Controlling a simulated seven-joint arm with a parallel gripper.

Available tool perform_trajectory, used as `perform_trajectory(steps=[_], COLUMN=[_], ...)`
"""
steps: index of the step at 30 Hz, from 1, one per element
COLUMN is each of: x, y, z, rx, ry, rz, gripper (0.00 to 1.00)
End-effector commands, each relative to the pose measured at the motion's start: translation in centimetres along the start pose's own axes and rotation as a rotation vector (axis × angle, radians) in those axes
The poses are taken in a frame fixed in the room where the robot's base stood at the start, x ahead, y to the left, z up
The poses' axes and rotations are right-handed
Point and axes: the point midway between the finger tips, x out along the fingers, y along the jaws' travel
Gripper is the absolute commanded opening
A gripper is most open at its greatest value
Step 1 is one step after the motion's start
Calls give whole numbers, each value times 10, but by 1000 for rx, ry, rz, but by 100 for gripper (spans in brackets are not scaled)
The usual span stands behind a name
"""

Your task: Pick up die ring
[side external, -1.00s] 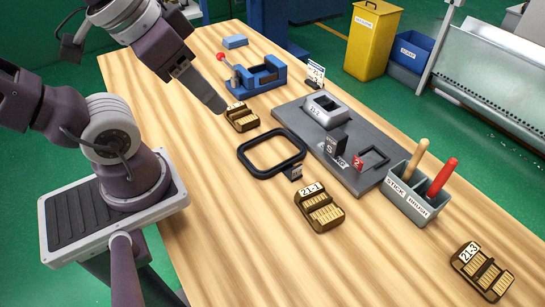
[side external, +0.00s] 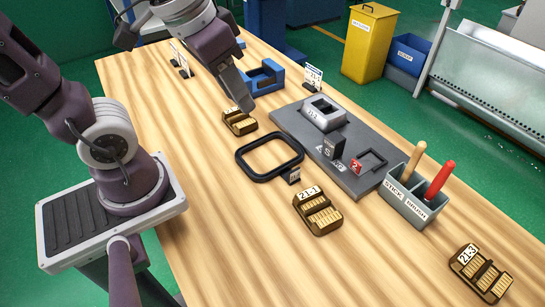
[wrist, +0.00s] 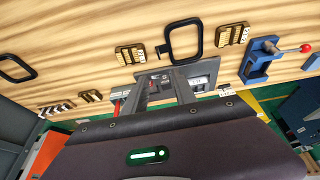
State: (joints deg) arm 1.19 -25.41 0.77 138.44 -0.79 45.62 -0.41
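A black rounded-square ring (side external: 240,164) lies flat on the wooden table with a small dark tag (side external: 293,176) at its near right corner. It is the likeliest die ring, though its tag is too small to read. It also shows in the wrist view (wrist: 202,42) near the top middle. My gripper (side external: 248,96) hangs above the table beyond the ring, near the blue vise, apart from the ring. In the wrist view my gripper (wrist: 165,80) has its fingers apart with no object held between them.
Wooden slotted racks (side external: 240,121) and (side external: 318,211) flank the ring. A grey plate (side external: 300,135) bears a grey block (side external: 323,113). A blue vise (side external: 265,76) stands beyond, a stick-and-brush holder (side external: 415,200) at right. Another black ring (wrist: 14,70) shows at the wrist view's left edge.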

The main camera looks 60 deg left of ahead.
Motion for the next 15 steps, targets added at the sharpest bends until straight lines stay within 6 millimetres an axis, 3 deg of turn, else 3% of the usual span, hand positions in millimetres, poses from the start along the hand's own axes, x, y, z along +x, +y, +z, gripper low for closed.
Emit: perform_trajectory(steps=[4, 9, 12, 15], x=[75, 168, 202, 218], y=[5, 7, 7, 7], z=[-41, -52, -49, -45], rx=[-17, -29, -34, -35], ry=[-168, -309, -353, -372], rz=[4, -14, -23, -28], gripper=[33, 33, 33, 33])
